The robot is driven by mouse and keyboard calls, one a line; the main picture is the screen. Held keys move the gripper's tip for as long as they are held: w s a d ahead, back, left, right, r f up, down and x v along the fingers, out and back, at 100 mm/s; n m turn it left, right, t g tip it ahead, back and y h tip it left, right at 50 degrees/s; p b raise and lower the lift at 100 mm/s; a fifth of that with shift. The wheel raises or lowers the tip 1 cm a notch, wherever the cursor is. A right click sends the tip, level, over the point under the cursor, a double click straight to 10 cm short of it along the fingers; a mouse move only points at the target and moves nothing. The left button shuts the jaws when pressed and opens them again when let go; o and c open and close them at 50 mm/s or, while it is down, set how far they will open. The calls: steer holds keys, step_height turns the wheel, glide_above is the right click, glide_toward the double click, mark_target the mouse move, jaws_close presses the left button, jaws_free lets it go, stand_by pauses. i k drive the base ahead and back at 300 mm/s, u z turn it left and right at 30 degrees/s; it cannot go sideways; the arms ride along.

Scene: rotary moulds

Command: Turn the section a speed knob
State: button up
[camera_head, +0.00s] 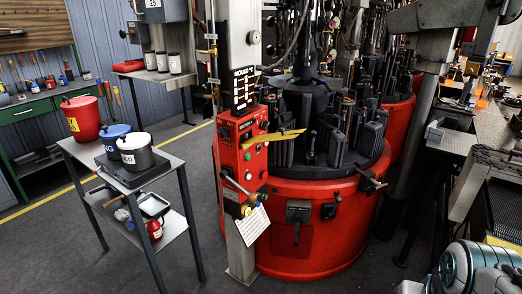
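A red control panel (228,160) stands on the front of the red rotary mould machine (305,222), left of its round base. Its face carries several small dark knobs and coloured buttons, and a small black label strip near the top. Which knob is the section a speed knob cannot be told at this size. A yellow pointed piece (274,138) sticks out to the right across the upper part of the panel. A silver lever (236,184) crosses the lower part. My gripper's fingers do not show; only a silver and teal part, likely of my arm, is at the lower right.
A white paper sheet (250,225) hangs below the panel. A black sign (243,88) stands above it. A workbench (490,130) is at the right. The floor in front is open.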

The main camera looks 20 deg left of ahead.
mark_target(263, 125)
steer(key=z, duration=0.2)
steer(key=i, duration=0.95)
steer(key=u, duration=0.45)
